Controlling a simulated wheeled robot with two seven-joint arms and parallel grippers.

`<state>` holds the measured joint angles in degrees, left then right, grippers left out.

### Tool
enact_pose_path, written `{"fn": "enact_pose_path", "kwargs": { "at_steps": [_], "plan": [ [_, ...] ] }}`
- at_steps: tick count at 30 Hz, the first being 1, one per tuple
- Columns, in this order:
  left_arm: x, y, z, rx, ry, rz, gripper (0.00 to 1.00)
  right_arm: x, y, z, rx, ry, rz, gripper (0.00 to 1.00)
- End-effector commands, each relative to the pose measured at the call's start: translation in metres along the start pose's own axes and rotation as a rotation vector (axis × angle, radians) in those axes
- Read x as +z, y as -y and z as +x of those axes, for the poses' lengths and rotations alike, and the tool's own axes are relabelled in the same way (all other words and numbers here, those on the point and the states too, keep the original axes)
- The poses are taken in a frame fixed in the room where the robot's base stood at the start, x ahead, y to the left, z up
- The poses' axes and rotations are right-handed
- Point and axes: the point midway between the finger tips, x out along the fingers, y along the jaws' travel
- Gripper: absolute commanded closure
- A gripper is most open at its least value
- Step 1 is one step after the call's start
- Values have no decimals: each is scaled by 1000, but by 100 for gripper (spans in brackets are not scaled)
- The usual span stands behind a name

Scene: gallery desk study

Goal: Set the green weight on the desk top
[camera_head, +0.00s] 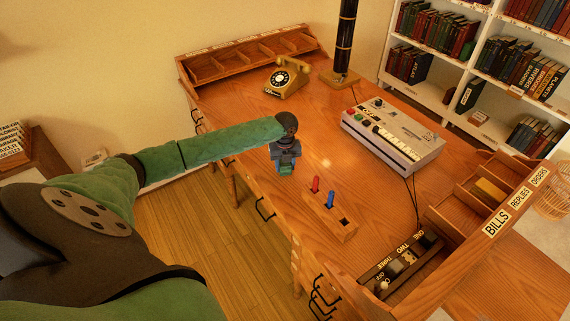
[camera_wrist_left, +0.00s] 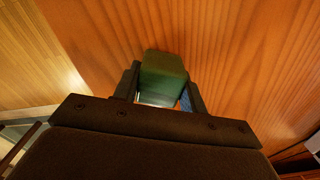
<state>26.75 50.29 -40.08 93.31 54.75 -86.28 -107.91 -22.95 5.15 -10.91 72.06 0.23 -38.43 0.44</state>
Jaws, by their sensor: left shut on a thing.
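The green weight (camera_wrist_left: 163,75) is a small block with rounded edges, held between the two fingers of my left gripper (camera_wrist_left: 160,95). In the head view the left gripper (camera_head: 285,168) points down over the near left part of the wooden desk top (camera_head: 320,160), and a bit of the green weight (camera_head: 286,170) shows at its tip. I cannot tell whether the weight touches the desk top or is just above it. My right gripper is not in view.
A wooden block (camera_head: 330,216) with a red and a blue peg stands right of the gripper. A grey keyed machine (camera_head: 393,135), a yellow telephone (camera_head: 287,78), a switch panel (camera_head: 402,264) and a labelled sorter (camera_head: 480,205) are on the desk. Bare wood surrounds the gripper's right side.

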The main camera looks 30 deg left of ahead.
Motion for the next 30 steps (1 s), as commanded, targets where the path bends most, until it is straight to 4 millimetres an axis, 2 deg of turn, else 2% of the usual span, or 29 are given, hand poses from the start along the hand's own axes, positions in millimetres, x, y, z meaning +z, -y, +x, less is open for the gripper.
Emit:
{"fn": "enact_pose_path", "kwargs": {
  "at_steps": [7,8,11,23,25,30],
  "plan": [
    [0,0,2,-1,0,0,91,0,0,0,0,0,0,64],
    [0,0,2,0,0,0,56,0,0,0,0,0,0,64],
    [0,0,2,0,0,0,37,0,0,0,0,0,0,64],
    [1,0,-3,-1,1,-1,37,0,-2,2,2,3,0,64],
    [2,0,-10,-2,2,-1,37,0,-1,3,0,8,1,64],
    [1,0,-39,-3,3,1,37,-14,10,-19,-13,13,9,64]
  ]
}}
